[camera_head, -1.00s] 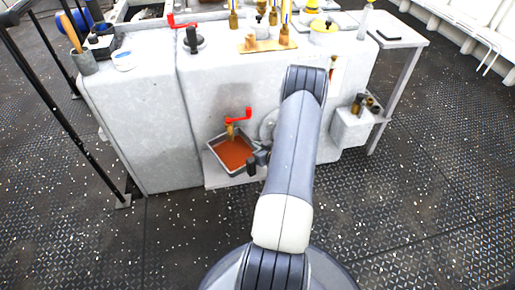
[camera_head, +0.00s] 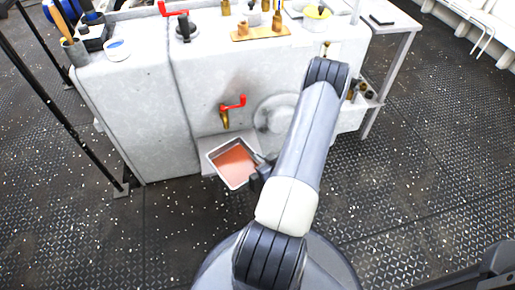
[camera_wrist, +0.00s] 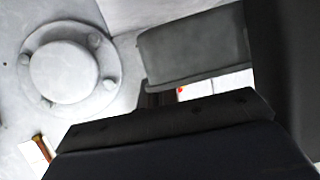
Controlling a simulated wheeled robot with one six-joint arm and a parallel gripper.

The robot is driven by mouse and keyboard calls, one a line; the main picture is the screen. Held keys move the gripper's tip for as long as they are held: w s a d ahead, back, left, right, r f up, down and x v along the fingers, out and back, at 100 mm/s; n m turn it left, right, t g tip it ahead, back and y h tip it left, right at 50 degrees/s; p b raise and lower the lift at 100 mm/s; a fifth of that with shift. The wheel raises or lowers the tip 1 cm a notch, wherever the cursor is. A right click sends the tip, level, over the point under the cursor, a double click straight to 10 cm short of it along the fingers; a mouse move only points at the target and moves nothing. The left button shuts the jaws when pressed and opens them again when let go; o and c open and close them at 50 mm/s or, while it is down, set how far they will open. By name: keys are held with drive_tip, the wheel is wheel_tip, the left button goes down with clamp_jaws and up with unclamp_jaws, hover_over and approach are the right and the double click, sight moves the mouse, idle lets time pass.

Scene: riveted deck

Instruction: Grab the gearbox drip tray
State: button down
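The gearbox drip tray (camera_head: 233,163) is a shallow, pale metal tray with reddish-brown liquid in it. In the head view it is in front of the grey gearbox housing, below a brass tap with a red handle (camera_head: 230,110). It overlaps the front of a low ledge (camera_head: 210,143). My gripper (camera_head: 262,170) is at the tray's right edge, with its fingers seemingly closed on the rim. The wrist view shows a dark finger (camera_wrist: 195,45) close up, and the grip itself is hidden there.
A round bolted flange (camera_head: 274,114) is on the housing just right of the tap. A table (camera_head: 393,20) stands to the right. A black frame post (camera_head: 60,110) stands at the left. The floor (camera_head: 150,240) in front is clear.

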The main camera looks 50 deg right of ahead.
drive_tip(key=s+a, duration=0.3)
drive_tip(key=s, duration=0.3)
drive_tip(key=shift+a+p, duration=0.35)
drive_tip(key=shift+a, duration=0.05)
drive_tip(key=shift+s, duration=0.1)
